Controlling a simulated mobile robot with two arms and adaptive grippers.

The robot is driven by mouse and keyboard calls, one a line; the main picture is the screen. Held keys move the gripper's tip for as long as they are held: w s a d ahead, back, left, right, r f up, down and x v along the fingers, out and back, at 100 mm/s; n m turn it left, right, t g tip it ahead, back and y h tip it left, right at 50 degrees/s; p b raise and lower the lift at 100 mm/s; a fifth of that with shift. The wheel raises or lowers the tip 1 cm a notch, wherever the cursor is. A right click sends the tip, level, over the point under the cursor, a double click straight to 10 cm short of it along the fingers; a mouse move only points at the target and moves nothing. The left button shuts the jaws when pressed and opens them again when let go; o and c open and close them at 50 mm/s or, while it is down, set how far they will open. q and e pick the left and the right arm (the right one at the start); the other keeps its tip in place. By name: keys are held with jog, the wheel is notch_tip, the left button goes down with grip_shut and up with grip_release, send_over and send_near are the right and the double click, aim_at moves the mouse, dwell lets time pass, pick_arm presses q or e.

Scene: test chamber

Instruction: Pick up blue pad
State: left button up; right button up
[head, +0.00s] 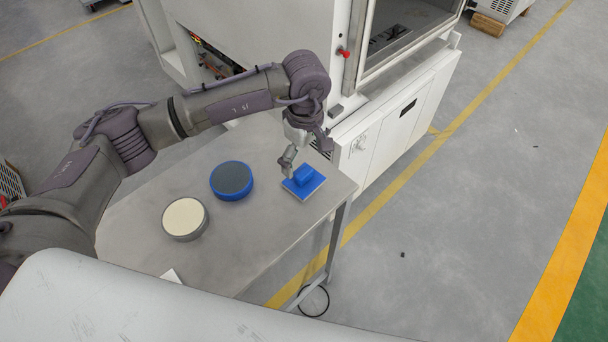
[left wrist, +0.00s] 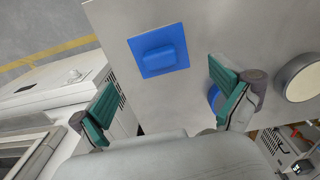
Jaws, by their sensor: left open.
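The blue pad (head: 316,187) is a flat square with a raised blue block on top. It lies on the metal table (head: 262,236) near its right corner. It also shows whole in the left wrist view (left wrist: 177,62), ahead of the fingers. My left gripper (head: 305,158) is above the pad's far side, apart from it, with its fingers spread. In the left wrist view the two green-padded fingers of my left gripper (left wrist: 163,82) stand wide apart with nothing between them. My right gripper is not in view.
A round blue-rimmed container with a dark top (head: 231,180) and a round cream-topped one (head: 184,218) stand left of the pad on the table. A large white machine (head: 400,125) stands close behind the table. Open floor lies to the right.

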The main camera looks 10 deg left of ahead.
aim_at(304, 172)
pick_arm(q)
jog(key=shift+w+f, duration=0.15)
jog(key=shift+f, duration=0.5)
jog(key=shift+w+f, duration=0.15)
jog(key=shift+f, duration=0.25)
jog(key=shift+s+a+f+p, duration=0.1)
jog(key=shift+s+f+p, duration=0.05)
jog(key=shift+f+p, duration=0.45)
jog(key=shift+s+f+p, duration=0.1)
jog(key=shift+f+p, duration=0.45)
jog(key=shift+f, duration=0.05)
notch_tip(304, 172, down, 2)
jog(key=shift+f, duration=0.15)
jog(key=shift+w+f, duration=0.1)
jog(key=shift+f, duration=0.15)
jog(key=shift+c, duration=0.7)
jog(key=shift+s+a, duration=0.1)
jog(key=shift+s, duration=0.1)
jog(key=c, duration=1.3)
jog(key=shift+f, duration=0.1)
jog(key=shift+c, duration=0.6)
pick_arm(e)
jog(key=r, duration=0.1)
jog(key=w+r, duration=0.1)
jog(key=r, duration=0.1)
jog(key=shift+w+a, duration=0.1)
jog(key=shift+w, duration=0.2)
